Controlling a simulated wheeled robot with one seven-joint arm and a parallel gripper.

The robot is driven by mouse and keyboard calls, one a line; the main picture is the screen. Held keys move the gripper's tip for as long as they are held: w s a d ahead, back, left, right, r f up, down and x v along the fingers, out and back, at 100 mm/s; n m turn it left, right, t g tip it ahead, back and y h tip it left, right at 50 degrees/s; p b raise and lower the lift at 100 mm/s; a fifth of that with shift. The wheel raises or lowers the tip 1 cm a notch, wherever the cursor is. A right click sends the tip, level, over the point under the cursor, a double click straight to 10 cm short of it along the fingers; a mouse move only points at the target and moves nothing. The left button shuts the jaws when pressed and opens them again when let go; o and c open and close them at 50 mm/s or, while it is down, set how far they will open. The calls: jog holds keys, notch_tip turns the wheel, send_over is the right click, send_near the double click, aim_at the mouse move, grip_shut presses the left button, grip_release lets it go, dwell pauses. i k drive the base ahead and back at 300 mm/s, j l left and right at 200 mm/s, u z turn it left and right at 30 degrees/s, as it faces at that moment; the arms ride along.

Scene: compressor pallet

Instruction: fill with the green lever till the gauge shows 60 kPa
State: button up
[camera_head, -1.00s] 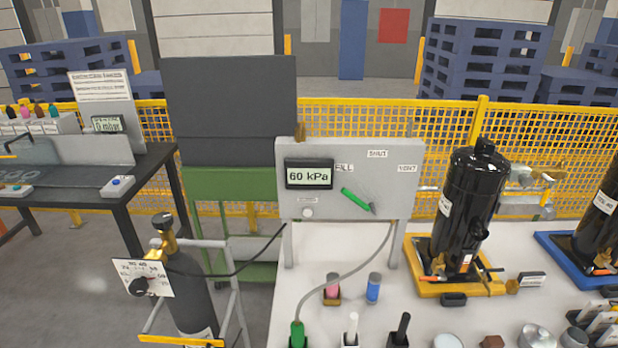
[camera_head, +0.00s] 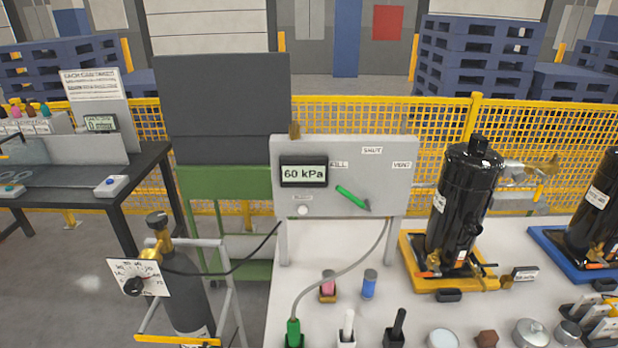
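The grey control panel (camera_head: 395,195) stands on the white table. Its gauge (camera_head: 304,171) reads 60 kPa. The green lever (camera_head: 351,196) on the panel's face slants, its green end up and to the left, on the side of the FILL label (camera_head: 339,164). The SHUT label (camera_head: 372,150) is at the top and the VENT label (camera_head: 402,165) at the right. My gripper is not in view, and nothing is seen touching the lever.
A black compressor (camera_head: 463,205) stands on a yellow tray right of the panel. A gas cylinder (camera_head: 186,300) with a dial plate (camera_head: 139,278) stands at the left. A grey hose (camera_head: 345,260) runs down to a green-handled connector (camera_head: 293,333). Several small items line the table's front.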

aim_at(366, 205)
jog(key=i+l+u, duration=0.15)
jog(key=u, duration=0.25)
jog(key=i+l+u, duration=0.2)
jog(key=u, duration=0.2)
jog(key=i+l+u, duration=0.15)
jog(key=l+u, duration=0.2)
